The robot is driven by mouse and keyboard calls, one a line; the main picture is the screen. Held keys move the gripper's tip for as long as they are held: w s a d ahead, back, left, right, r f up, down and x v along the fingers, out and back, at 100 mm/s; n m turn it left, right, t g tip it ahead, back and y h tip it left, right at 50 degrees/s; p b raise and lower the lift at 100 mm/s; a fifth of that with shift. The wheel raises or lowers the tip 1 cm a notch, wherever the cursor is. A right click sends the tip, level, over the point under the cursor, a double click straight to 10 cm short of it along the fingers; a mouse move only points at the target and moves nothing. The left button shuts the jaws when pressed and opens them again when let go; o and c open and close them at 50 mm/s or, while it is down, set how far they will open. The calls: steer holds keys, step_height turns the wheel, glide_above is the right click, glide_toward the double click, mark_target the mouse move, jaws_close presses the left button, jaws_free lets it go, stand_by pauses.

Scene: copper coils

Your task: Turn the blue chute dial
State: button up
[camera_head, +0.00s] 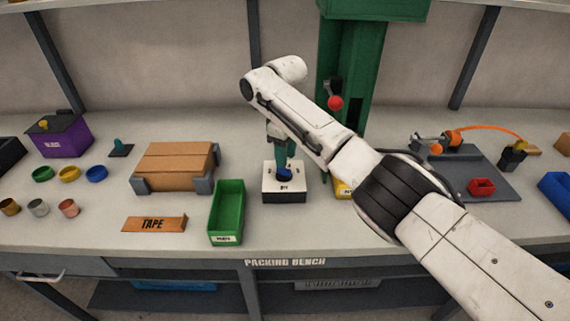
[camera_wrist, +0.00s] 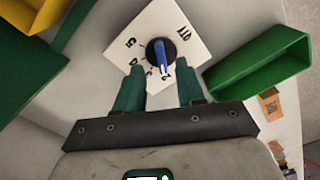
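The blue chute dial (camera_wrist: 159,47) has a blue bar on a dark round base, on a white square box (camera_wrist: 183,20) with dark markings. In the wrist view the bar runs nearly vertically in the picture. In the head view the dial (camera_head: 284,178) sits on top of the box (camera_head: 284,196) on the bench. My gripper (camera_head: 283,154) points down just above the dial. In the wrist view my gripper (camera_wrist: 160,73) is open, its two teal fingers apart with the bar's lower end between them. I cannot tell whether either finger touches the bar.
A green bin (camera_head: 226,213) stands left of the dial box, with a cardboard box (camera_head: 173,164) beyond it. A yellow bin (camera_head: 343,189) is to the right, partly behind my arm. A green column with a red-knobbed lever (camera_head: 335,102) rises behind.

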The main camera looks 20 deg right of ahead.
mark_target(284, 172)
steer(key=shift+f, duration=2.2)
jaws_close()
